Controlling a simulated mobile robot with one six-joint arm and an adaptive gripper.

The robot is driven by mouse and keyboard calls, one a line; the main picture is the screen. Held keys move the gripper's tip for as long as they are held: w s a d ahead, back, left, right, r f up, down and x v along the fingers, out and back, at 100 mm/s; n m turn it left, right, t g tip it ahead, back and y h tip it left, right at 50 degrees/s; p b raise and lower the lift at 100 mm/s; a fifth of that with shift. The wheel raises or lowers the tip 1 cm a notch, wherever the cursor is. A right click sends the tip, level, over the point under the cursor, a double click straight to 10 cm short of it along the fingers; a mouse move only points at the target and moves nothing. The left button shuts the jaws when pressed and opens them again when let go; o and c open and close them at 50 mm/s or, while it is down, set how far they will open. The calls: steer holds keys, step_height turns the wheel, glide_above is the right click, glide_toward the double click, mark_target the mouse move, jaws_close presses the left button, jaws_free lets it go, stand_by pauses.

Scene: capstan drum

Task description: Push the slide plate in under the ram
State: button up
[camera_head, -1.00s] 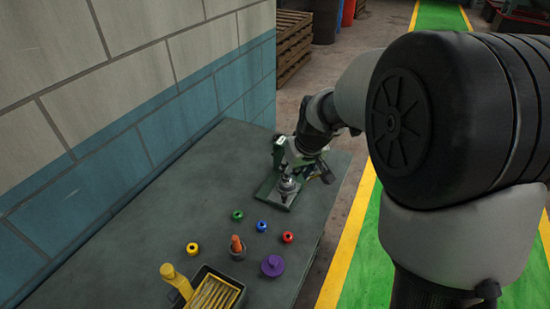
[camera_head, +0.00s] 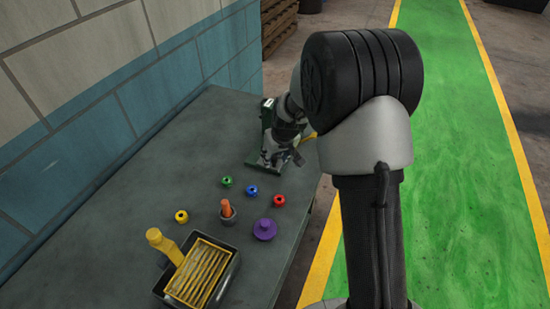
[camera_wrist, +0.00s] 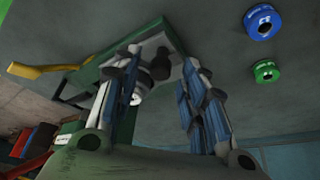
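The green press (camera_head: 266,116) stands at the far right end of the bench. Its green base (camera_head: 258,166) juts out to the left, and its yellow lever (camera_head: 310,137) points right. My gripper (camera_head: 282,158) is right at the press and covers its middle. In the wrist view the two blue-padded fingers of my gripper (camera_wrist: 163,65) are apart. The green base (camera_wrist: 165,32) and a dark round part of the press (camera_wrist: 158,66) show between and beyond them. I cannot make out the slide plate or tell whether a finger touches it.
Green (camera_head: 227,182), blue (camera_head: 252,190), red (camera_head: 279,200) and yellow (camera_head: 181,216) rings lie before the press. Nearby are an orange-topped cup (camera_head: 227,211), a purple knobbed disc (camera_head: 264,229) and a black tray (camera_head: 232,275). The bench's left side (camera_head: 110,220) is clear.

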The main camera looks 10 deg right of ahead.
steer(key=shift+w+f, duration=0.1)
steer(key=shift+f, duration=0.05)
jaws_close()
stand_by(0.5)
